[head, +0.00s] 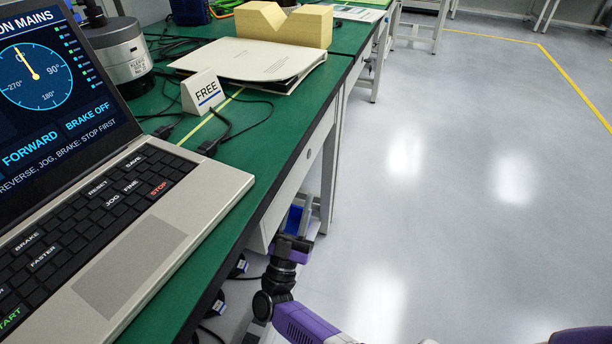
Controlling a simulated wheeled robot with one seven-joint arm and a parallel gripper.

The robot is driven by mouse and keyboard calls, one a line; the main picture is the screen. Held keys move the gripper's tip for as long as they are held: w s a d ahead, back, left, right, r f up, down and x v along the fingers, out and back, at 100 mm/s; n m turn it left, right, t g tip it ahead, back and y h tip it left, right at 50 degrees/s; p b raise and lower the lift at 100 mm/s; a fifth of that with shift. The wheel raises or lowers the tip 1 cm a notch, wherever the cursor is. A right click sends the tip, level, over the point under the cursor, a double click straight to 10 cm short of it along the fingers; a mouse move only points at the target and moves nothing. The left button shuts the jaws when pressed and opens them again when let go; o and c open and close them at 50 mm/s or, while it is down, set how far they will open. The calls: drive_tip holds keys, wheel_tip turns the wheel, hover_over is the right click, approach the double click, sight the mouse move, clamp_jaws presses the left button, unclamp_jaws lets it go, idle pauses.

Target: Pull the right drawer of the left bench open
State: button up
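The bench on the left has a green top (262,150) with a dark edge and a white front (300,170) below it. A small round spot, perhaps a lock, shows on that front. The front is seen at a steep slant, so I cannot tell its drawers apart or how far any stands out. My gripper (294,240) is low beside the front, at the end of my purple and black arm. A blue patch and pale parts show close to it. Its fingers are too small and hidden to tell whether they are open or touch a handle.
A laptop (120,225) fills the near bench top. A FREE sign (202,92), a binder (250,62), a yellow block (284,24) and a round grey device (120,52) stand behind it. Cables hang under the bench. The grey floor (450,190) to the right is clear.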

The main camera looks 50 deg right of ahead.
sight(306, 170)
drive_tip(key=shift+x, duration=3.95)
clamp_jaws()
